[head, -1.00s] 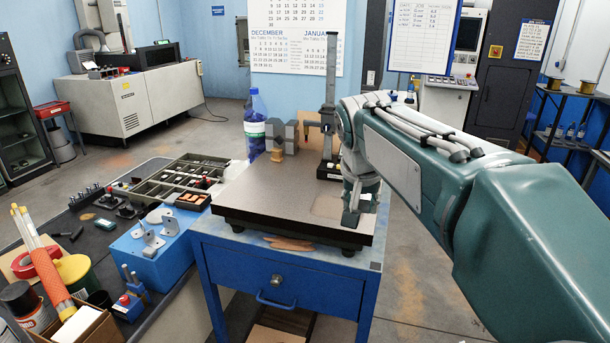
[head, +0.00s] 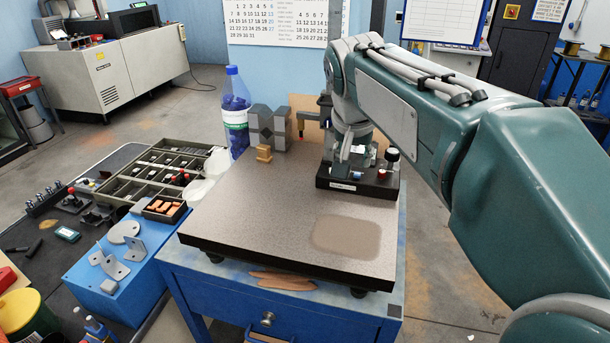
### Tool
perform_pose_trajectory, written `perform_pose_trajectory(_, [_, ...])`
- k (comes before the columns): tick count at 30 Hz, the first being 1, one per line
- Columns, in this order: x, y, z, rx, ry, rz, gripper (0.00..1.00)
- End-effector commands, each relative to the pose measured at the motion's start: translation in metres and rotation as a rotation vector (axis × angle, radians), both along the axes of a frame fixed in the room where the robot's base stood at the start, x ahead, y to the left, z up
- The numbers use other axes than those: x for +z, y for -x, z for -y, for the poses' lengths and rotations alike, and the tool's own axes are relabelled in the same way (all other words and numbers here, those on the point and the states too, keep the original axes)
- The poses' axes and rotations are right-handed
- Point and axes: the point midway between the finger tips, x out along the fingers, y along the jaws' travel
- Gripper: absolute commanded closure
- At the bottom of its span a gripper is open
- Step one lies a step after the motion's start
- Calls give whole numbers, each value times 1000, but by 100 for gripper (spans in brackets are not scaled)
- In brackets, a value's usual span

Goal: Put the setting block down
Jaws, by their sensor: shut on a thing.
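A brown rounded patch (head: 347,237) lies bare on the plate's front right.
Grey V-shaped blocks (head: 268,130) and a small brass-coloured stepped block (head: 264,154) stand at the plate's back left. The black base (head: 358,185) carries knobs. The plate's middle and front are clear. A blue box (head: 125,270) stands left.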

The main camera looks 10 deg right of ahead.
Motion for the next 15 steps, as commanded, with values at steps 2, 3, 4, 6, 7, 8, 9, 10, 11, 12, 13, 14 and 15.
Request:
perform_pose_trajectory(2, [-2, -3, -5, 3, 0, 0, 100])
perform_pose_trajectory(3, [-4, -6, -9, 4, 0, 0, 100])
perform_pose_trajectory(4, [-7, -10, -13, 4, 0, -1, 100])
perform_pose_trajectory(6, [-14, -19, -25, 6, 2, -3, 100])
perform_pose_trajectory(7, [-17, -23, -30, 6, 1, -4, 100])
perform_pose_trajectory(8, [-20, -27, -35, 6, 1, -4, 100])
perform_pose_trajectory(9, [-24, -32, -41, 7, 1, -3, 100])
perform_pose_trajectory(10, [-26, -36, -46, 6, 1, -2, 100])
perform_pose_trajectory(11, [-29, -40, -51, 6, 1, -2, 100])
perform_pose_trajectory(12, [-33, -45, -58, 6, 1, -2, 100])
perform_pose_trajectory(13, [-35, -49, -62, 5, 1, -3, 100])
perform_pose_trajectory(14, [-38, -53, -67, 6, 1, -2, 100])
perform_pose_trajectory(15, [-42, -58, -73, 6, 1, -4, 100])
